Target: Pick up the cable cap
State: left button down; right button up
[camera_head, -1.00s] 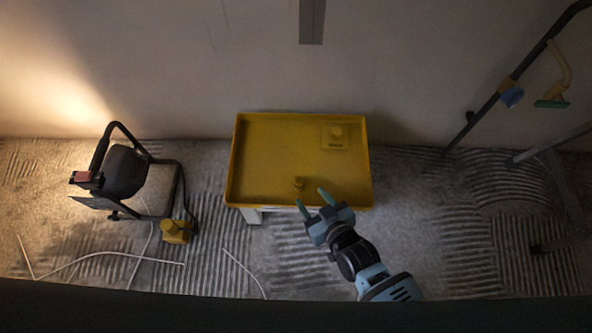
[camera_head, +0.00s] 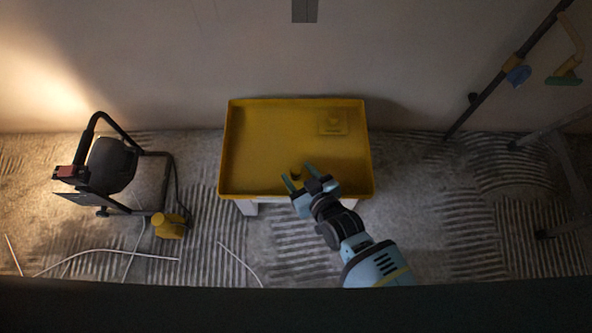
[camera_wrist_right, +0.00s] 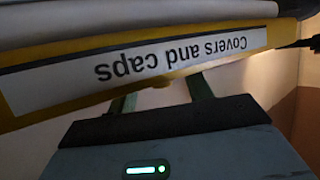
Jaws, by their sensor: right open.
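A small dark yellow piece (camera_head: 295,174), which looks like the cable cap, stands in the yellow tray (camera_head: 240,187) near its front edge. My right gripper (camera_head: 298,177) is open, and its two green fingers reach over the front rim on either side of the piece. I cannot tell whether they touch it. In the right wrist view the open fingers (camera_wrist_right: 160,96) point at the tray rim, whose white label (camera_wrist_right: 130,72) reads "Covers and caps" upside down. My left gripper is out of view.
A yellow square plate with a knob (camera_head: 333,122) lies at the tray's back right. A black work lamp (camera_head: 112,165) and a yellow block (camera_head: 168,225) stand left on the floor, near white cables (camera_head: 110,252). A dark pole (camera_head: 500,80) leans at right. The tray's middle is free.

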jog(key=shift+b+x, duration=0.35)
jog(key=shift+x, duration=0.7)
jog(key=c, duration=1.1)
jog(key=shift+o, duration=0.2)
jog(key=shift+r, duration=0.1)
